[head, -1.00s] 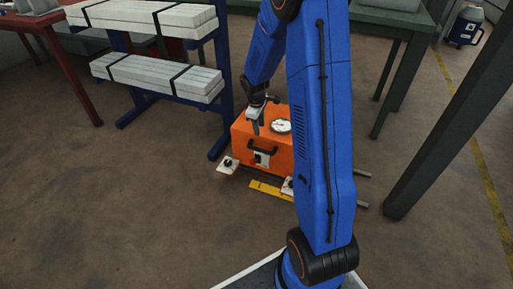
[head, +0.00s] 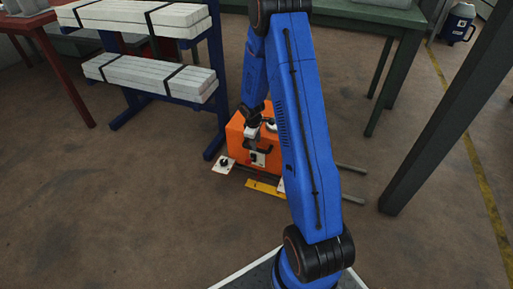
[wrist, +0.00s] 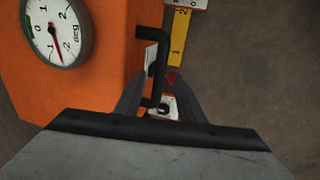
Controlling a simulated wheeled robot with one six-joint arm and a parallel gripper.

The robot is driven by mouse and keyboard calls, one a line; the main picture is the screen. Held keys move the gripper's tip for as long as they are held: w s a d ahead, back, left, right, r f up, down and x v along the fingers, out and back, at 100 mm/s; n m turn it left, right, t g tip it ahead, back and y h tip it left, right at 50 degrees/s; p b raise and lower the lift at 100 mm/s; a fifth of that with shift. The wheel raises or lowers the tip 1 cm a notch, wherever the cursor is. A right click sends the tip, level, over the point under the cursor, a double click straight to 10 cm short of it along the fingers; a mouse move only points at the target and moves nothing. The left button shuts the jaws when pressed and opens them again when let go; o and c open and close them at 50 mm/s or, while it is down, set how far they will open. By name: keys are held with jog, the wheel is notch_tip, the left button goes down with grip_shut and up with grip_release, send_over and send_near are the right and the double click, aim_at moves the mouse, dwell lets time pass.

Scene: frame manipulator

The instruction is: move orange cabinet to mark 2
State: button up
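The orange cabinet (head: 235,133) stands on the floor beyond my arm, with a round gauge on top and a dark handle at its front. It fills the left of the wrist view (wrist: 100,90), where the gauge dial (wrist: 57,30) and black handle (wrist: 159,65) show. My gripper (wrist: 157,85) is open, its fingers apart on either side of the handle in the picture. I cannot tell whether they touch it. In the head view my gripper (head: 253,146) is at the cabinet's front. A yellow scale (wrist: 178,38) with figures 1 and 2 lies beside the cabinet.
A white plate with a black knob (head: 224,165) is at the cabinet's front left. Metal rails (head: 345,198) stick out to the right. A blue rack with pale bars (head: 150,75) stands close on the left, a dark post (head: 440,115) on the right.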

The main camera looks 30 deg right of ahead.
aim_at(265, 142)
jog(key=shift+w+d+f, duration=0.1)
jog(key=shift+d+f, duration=0.05)
jog(key=shift+f, duration=0.85)
jog(key=shift+w+d+f, duration=0.1)
jog(key=shift+d+f, duration=0.05)
jog(key=shift+f, duration=0.85)
grip_shut()
